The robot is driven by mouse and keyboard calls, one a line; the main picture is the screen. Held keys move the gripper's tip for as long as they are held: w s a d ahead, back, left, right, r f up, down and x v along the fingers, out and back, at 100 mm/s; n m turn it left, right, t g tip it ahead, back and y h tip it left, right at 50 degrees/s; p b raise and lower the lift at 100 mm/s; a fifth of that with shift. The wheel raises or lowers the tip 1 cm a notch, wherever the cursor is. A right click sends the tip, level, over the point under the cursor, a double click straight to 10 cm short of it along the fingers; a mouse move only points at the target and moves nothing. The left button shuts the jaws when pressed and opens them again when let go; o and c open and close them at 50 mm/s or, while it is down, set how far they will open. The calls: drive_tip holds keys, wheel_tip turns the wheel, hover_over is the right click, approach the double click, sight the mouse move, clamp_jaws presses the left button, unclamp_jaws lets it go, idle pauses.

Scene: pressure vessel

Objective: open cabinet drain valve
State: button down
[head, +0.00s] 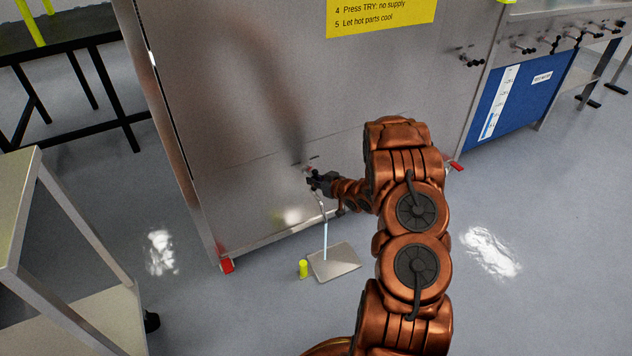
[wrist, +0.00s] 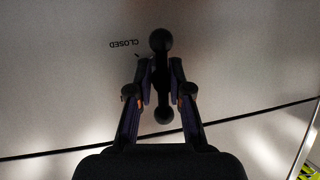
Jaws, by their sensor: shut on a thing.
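The steel cabinet (head: 260,90) stands in front of me, with its drain valve low on the front. In the wrist view the valve handle (wrist: 161,42) is a dark bar with rounded ends, running roughly up and down the picture. My gripper (head: 318,182) is at the valve and largely covers it in the head view. Its two fingers (wrist: 160,82) are shut on the handle from both sides. The printed word CLOSED (wrist: 125,43) appears upside down left of the handle. A pale bluish stream (head: 325,240) drops from below the gripper to a flat tray (head: 347,268).
A small yellow cylinder (head: 303,269) stands on the floor left of the tray. A dark-framed table (head: 70,45) and a metal-framed bench (head: 75,210) are at the left. A blue-panelled unit (head: 505,105) stands at the right. Grey floor is open around the tray.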

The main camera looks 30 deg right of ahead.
drive_tip(key=shift+w+a+n, duration=0.15)
drive_tip(key=shift+a+n, duration=0.25)
drive_tip(key=shift+a, duration=0.1)
drive_tip(key=c, duration=1.3)
unclamp_jaws()
drive_tip(key=shift+c, duration=0.2)
drive_tip(key=shift+o, duration=0.8)
drive_tip(key=shift+d, duration=0.2)
drive_tip(key=shift+d, duration=0.1)
drive_tip(key=v, duration=1.2)
